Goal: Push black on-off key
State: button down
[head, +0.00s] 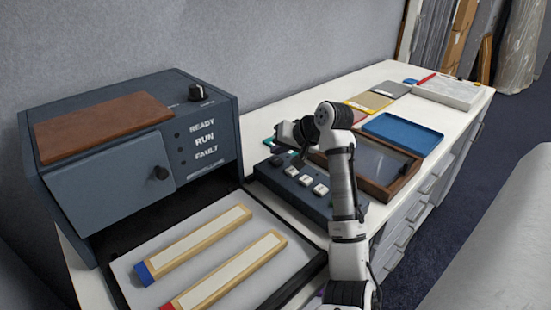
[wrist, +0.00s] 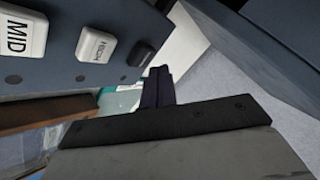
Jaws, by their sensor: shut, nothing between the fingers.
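The dark blue key panel (head: 338,205) lies on the table in the middle of the head view. It carries a black key (head: 276,161) at its far left end, with several white keys (head: 306,180) in a row beside it. In the wrist view the black key (wrist: 140,53) is at upper middle, right of a white key marked HIGH (wrist: 95,45) and one marked MID (wrist: 22,30). My gripper (head: 282,143) is shut and empty, close above the panel's black-key end.
A grey-blue cabinet (head: 110,185) with READY, RUN and FAULT labels stands at left. A tray (head: 290,262) with two wooden bars lies in front. A wood-framed box (head: 392,186), blue tray (head: 402,134) and papers lie right of and behind my arm.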

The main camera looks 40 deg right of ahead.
aim_at(279, 162)
notch_tip(279, 162, up, 6)
jog(key=p, duration=0.5)
dwell(0.6)
